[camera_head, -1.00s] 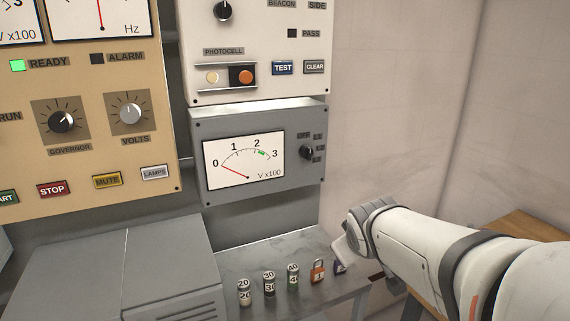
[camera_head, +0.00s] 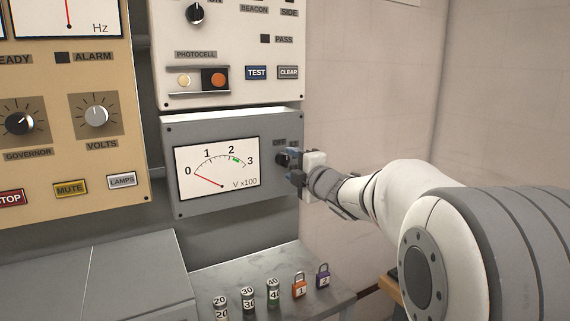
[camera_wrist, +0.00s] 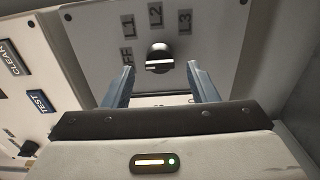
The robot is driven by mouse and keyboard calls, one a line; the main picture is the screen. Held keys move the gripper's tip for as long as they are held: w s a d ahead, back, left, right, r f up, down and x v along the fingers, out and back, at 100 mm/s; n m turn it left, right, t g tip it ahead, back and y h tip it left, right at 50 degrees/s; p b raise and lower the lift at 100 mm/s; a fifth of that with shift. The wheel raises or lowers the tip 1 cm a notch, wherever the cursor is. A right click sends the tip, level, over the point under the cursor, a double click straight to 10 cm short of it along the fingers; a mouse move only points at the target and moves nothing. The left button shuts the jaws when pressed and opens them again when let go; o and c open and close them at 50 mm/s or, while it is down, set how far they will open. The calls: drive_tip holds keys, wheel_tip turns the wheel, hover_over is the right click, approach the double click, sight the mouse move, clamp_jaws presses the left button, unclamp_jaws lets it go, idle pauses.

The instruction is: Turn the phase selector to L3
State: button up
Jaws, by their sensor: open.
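The phase selector is a round black knob (camera_wrist: 159,59) on the grey meter panel. In the wrist view the labels OFF (camera_wrist: 127,56), L1 (camera_wrist: 127,26), L2 (camera_wrist: 155,14) and L3 (camera_wrist: 185,21) arc around it. A pale mark shows on the knob, but I cannot tell which label it points to. My gripper (camera_wrist: 160,72) is open, with one blue-grey finger on each side of the knob, not visibly touching it. In the head view my gripper (camera_head: 294,163) is at the panel's right edge and partly hides the knob (camera_head: 281,160) and its labels.
The panel's voltmeter (camera_head: 217,167) needle rests near 0. Above is a white panel with TEST (camera_head: 256,73) and CLEAR (camera_head: 288,72) buttons. Below, a grey shelf (camera_head: 245,272) holds several labelled cylinders, an orange padlock (camera_head: 299,287) and a purple padlock (camera_head: 323,277).

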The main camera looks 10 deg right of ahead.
sight(287, 162)
drive_tip(key=shift+x, duration=1.6)
drive_tip(key=shift+c, duration=0.3)
drive_tip(key=c, duration=0.9)
